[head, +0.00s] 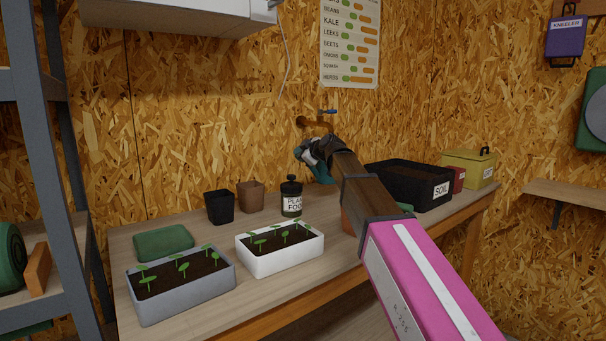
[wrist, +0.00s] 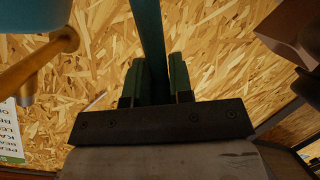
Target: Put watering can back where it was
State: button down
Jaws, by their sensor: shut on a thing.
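The teal watering can (head: 324,174) is held up in front of the back wall, just below the tap, in the head view. My arm hides much of it. In the wrist view a narrow teal strip of the watering can (wrist: 151,40), likely its handle, runs between the two fingers. My gripper (head: 312,150) is shut on it, and the fingers also show in the wrist view (wrist: 154,80). A rounded teal part fills the wrist view's top left corner.
A brass tap (head: 312,122) with a blue lever is on the wall. A plant food bottle (head: 291,196), a white seedling tray (head: 280,260), a grey seedling tray (head: 182,293), two pots and a black soil bin (head: 408,190) stand on the bench (head: 270,293).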

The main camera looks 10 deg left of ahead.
notch_tip(320, 180, down, 7)
jog(key=shift+s+d, duration=0.15)
dwell(0.4)
jog(key=c, duration=1)
grip_release()
jog(key=v, duration=1.2)
jog(key=shift+r, duration=0.15)
